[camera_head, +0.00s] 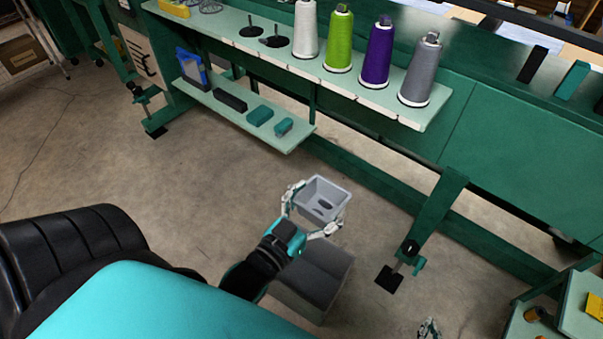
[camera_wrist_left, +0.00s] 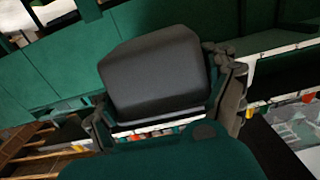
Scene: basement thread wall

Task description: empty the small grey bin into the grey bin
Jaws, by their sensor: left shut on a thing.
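The small grey bin (camera_head: 322,187) is in my left gripper (camera_head: 316,209), whose fingers close on opposite sides of it. It is held in the air with its open top showing in the head view, and a few dark things lie inside. In the left wrist view the small bin's dark outer side (camera_wrist_left: 155,75) fills the space between the fingers (camera_wrist_left: 165,95). The larger grey bin (camera_head: 318,279) stands below it, partly hidden by my left arm and gripper; its contents cannot be made out. My right gripper (camera_head: 428,328) only just shows at the bottom edge.
A green frame holds a shelf (camera_head: 390,101) with white, green, purple and grey thread cones. A lower shelf (camera_head: 225,108) carries small dark and teal things. A black chair (camera_head: 75,255) is at left. A green stand (camera_head: 575,315) is at lower right.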

